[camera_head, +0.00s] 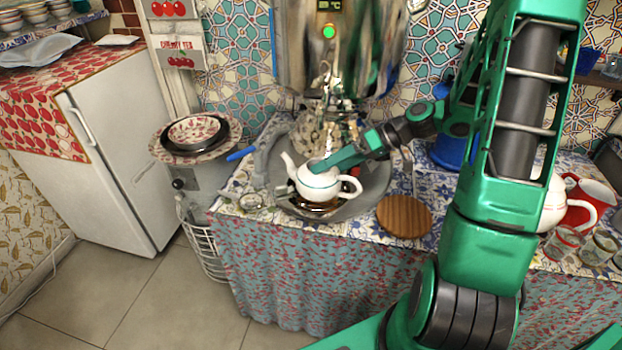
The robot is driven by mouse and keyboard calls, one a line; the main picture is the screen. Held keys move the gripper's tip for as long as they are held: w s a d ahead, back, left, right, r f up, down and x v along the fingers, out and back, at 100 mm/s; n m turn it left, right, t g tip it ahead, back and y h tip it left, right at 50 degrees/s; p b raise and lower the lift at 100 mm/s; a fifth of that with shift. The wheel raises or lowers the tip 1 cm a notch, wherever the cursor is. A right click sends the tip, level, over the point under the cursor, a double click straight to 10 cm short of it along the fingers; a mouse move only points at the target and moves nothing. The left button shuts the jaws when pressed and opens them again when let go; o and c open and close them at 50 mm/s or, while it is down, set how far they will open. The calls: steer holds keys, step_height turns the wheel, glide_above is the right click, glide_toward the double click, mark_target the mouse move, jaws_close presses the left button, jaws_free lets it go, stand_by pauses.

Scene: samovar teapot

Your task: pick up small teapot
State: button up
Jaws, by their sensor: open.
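The small teapot (317,187) is white with a spout to the left and a handle to the right. It stands upright on something dark in a wide metal tray (362,202) below the samovar (343,50). My gripper (322,164) comes in from the right, with its green end over the teapot's top. It hides the lid area. The gripper is open; whether its fingers touch the teapot cannot be told.
A round wooden board (404,216) lies right of the tray. A small glass dish (251,201) sits left of it. A larger white teapot (552,205), red items and glasses stand at the right, partly behind my arm. A white fridge (125,150) stands left.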

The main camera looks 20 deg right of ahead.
steer(key=shift+x, duration=1.05)
steer(key=c, duration=1)
steer(key=shift+c, duration=0.2)
steer(key=shift+r, duration=0.15)
